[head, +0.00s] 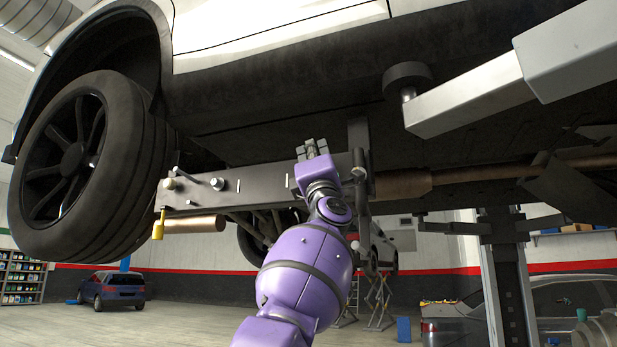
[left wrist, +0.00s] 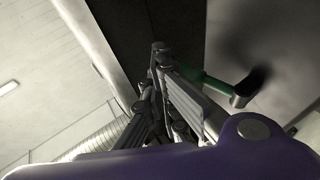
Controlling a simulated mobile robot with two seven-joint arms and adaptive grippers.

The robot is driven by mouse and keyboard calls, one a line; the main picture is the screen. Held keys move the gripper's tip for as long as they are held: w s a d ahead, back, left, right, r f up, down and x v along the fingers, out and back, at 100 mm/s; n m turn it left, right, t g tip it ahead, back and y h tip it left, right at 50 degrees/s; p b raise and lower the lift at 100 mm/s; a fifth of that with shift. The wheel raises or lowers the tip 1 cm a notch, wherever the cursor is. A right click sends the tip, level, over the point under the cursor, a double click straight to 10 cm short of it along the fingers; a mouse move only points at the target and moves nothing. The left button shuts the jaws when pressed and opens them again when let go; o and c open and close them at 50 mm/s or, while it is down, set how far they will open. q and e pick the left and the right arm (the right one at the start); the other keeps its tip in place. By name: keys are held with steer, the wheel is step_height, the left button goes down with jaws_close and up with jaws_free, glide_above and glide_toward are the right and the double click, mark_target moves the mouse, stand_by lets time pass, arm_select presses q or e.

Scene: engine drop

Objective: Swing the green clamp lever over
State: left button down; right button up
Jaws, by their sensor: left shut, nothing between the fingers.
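The green clamp lever (left wrist: 213,84) shows in the left wrist view, just right of the fingertips, with a grey piece at its right end. I cannot make it out in the head view, where my gripper and arm may hide it. My left gripper (head: 312,149) is raised under the car, in front of the grey beam (head: 262,183). In the left wrist view my left gripper (left wrist: 160,52) has its fingertips together, with nothing between them. The lever passes close beside the fingers; I cannot tell whether they touch it. My right gripper is in neither view.
The car's dark underside (head: 290,120) lies close above my gripper. A wheel (head: 85,165) is at the left, and a yellow piece (head: 158,226) hangs from the beam's left end. A grey lift arm (head: 470,100) is at upper right. The floor below is mostly clear.

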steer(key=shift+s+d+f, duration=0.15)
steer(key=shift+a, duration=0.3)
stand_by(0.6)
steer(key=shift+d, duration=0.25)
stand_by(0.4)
